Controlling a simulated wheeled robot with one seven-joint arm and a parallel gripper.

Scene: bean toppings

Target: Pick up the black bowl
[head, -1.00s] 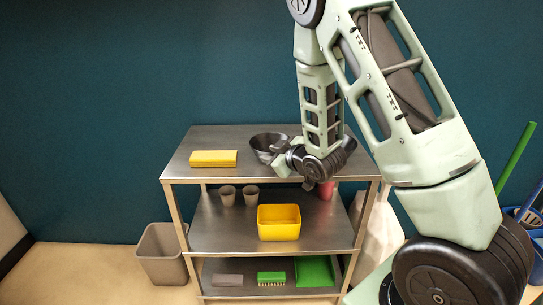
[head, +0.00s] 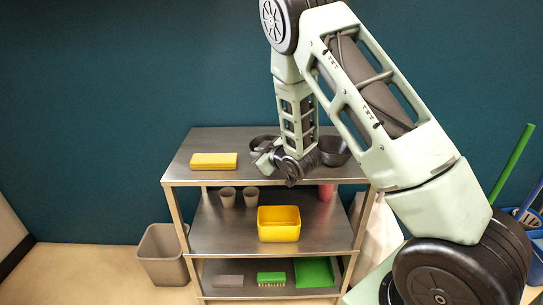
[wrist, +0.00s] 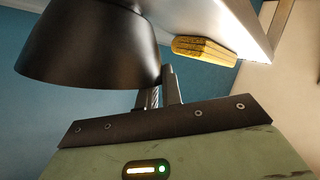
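A black bowl (head: 262,142) is at the back middle of the metal rack's top shelf in the head view, partly hidden by my gripper (head: 264,160). The bowl (wrist: 95,50) fills the upper left of the wrist view. My gripper's fingers (wrist: 162,90) are close together at the bowl's rim. One finger is partly hidden behind the bowl wall and the other is beside it, so the rim appears pinched between them. Whether the bowl is clear of the shelf cannot be told. A second dark bowl (head: 334,150) stands to the right, behind my arm.
A yellow block (head: 214,161) lies at the left of the top shelf (head: 215,141); it also shows in the wrist view (wrist: 205,49). The middle shelf holds two grey cups (head: 228,196), a yellow bin (head: 279,223) and a red cup (head: 326,191).

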